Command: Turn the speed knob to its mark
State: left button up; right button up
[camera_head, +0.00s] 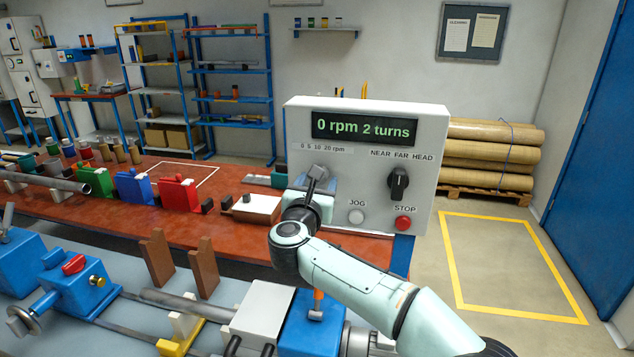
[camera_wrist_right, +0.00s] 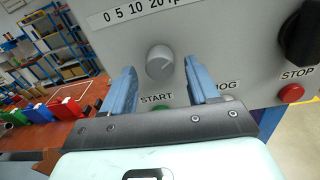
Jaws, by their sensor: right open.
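The control panel (camera_head: 370,120) is a grey box whose display reads "0 rpm 2 turns". The speed knob (camera_wrist_right: 159,61) is a light grey round knob below the "0 5 10 20 rpm" scale in the right wrist view. In the head view my right arm hides most or all of it. My right gripper (camera_wrist_right: 164,88) is open, its blue fingers spread on either side just below the knob, apart from it. In the head view the right gripper (camera_head: 314,176) is at the panel's left part. My left gripper is not in view.
A black selector knob (camera_head: 398,183) marked NEAR FAR HEAD, a JOG button (camera_head: 356,216) and a red STOP button (camera_head: 403,223) sit to the right. A green START button (camera_wrist_right: 163,107) lies between my right fingers. A red-brown bench (camera_head: 120,205) stands left.

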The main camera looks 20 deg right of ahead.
jog(key=c, duration=1.1)
jog(key=shift+o, duration=0.3)
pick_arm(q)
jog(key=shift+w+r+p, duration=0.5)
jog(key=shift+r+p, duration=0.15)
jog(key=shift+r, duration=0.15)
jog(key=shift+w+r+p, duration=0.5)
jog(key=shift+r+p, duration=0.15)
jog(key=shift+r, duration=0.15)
pick_arm(e)
jog(key=shift+s+r+n, duration=0.1)
jog(key=shift+n, duration=2.8)
jog(key=shift+r+n, duration=0.1)
jog(key=shift+n, duration=2.8)
